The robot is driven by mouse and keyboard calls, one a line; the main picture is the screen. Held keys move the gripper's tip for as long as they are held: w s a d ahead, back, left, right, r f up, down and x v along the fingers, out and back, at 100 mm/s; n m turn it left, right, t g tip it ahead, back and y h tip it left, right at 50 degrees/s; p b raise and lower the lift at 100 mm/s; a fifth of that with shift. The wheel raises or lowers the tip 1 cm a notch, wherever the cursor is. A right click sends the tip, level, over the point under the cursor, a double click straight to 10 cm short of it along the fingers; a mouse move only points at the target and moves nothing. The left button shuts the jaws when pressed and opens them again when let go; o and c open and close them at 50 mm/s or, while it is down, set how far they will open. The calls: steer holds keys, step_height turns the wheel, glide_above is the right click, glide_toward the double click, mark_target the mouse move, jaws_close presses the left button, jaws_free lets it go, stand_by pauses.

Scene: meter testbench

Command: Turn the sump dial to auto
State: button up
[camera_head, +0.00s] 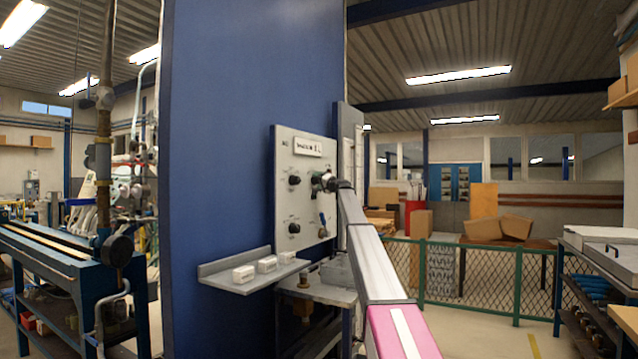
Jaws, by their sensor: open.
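A pale control panel (304,206) is mounted on the blue wall or column. It carries a white label plate (308,147) at the top. Small black dials sit on it: one at middle left (294,180) and one at lower left (294,228). The dial markings are too small to read, so I cannot tell which one is the sump dial. My gripper (325,182) is at the panel's right half, at about the height of the middle-left dial. It is open. It hides whatever control lies behind it, and I cannot tell whether it touches.
Below, a grey shelf (225,284) holds several small white blocks (267,265). A small bench (330,290) stands underneath. A green mesh fence (480,276) runs behind at right.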

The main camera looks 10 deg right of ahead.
steer(key=c, duration=0.9)
steer(key=shift+m+h, duration=0.3)
steer(key=shift+m, duration=0.2)
steer(key=m+h, duration=0.1)
steer(key=m, duration=0.3)
steer(key=shift+g, duration=0.4)
steer(key=shift+m+g+h, duration=0.5)
steer(key=shift+m+g, duration=0.2)
steer(key=shift+m, duration=1.3)
steer(key=o, duration=0.9)
